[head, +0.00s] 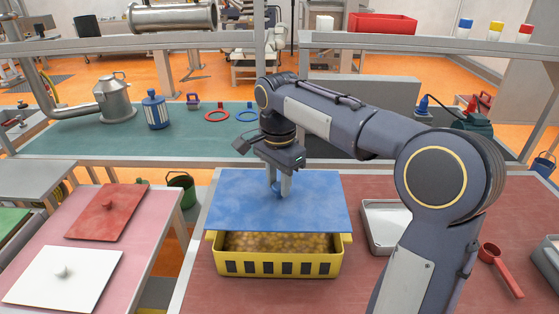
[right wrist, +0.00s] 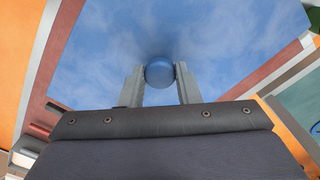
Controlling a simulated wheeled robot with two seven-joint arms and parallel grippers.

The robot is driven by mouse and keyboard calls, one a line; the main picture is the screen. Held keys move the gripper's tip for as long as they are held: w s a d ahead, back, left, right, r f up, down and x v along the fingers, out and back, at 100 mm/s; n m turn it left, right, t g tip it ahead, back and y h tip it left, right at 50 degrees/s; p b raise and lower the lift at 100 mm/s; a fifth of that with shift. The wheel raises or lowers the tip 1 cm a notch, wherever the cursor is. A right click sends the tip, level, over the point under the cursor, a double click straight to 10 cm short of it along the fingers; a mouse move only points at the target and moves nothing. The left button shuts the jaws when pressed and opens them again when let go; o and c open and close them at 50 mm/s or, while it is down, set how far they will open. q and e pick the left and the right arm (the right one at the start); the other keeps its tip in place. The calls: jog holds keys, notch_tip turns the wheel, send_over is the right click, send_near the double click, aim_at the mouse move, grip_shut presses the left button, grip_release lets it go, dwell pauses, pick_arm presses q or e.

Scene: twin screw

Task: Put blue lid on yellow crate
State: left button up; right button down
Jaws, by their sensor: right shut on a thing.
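The blue lid (head: 320,210) is a flat square plate with a round knob (right wrist: 159,72). My right gripper (head: 279,188) is shut on that knob, and its fingers (right wrist: 160,82) press it from both sides in the right wrist view. The yellow crate (head: 280,264) stands on the red table, with brownish-yellow round items showing inside along its front. The lid is over the crate's back part and hides it. The lid's front edge is behind the crate's front rim. I cannot tell whether lid and crate touch. My left gripper is not in view.
A red lid (head: 108,212) and a white lid (head: 62,276) lie on the pink table at left. A metal-framed shelf stands behind.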

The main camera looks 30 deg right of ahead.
aim_at(279, 196)
jog(key=shift+w+d+f, duration=0.1)
jog(key=shift+w+d, duration=0.05)
jog(key=shift+w, duration=0.1)
jog(key=shift+s+f+b, duration=0.2)
jog(key=shift+f+b, duration=0.3)
jog(key=shift+b, duration=0.2)
notch_tip(279, 196, down, 3)
jog(key=b, duration=0.3)
jog(key=shift+f+b, duration=0.75)
jog(key=shift+f, duration=0.4)
jog(key=shift+f+p, duration=0.3)
jog(key=shift+f, duration=0.15)
dwell(0.5)
